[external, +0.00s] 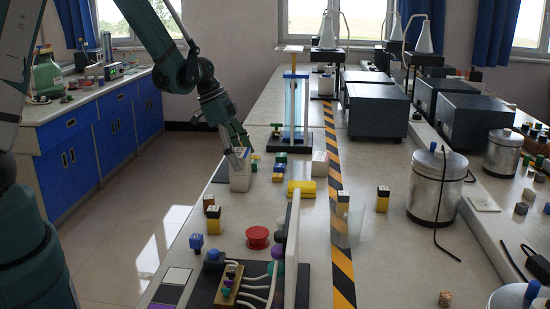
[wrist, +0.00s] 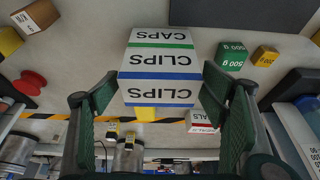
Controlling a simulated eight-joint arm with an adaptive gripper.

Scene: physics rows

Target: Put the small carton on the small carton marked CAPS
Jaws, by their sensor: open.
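A small white carton marked CLIPS (wrist: 158,62), with blue stripes, sits on top of the small white carton marked CAPS (wrist: 160,35), with a green stripe. The two look closely lined up in the wrist view. In the external view they form one upright white stack (external: 240,181) near the left edge of the bench. My gripper (wrist: 158,78) is open, with one finger on each side of the CLIPS carton and a visible gap at both sides. In the external view my gripper (external: 238,152) is right over the stack and hides part of its top.
A red-striped white carton (external: 319,164) is farther right. A clear column stand (external: 294,115) rises behind.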

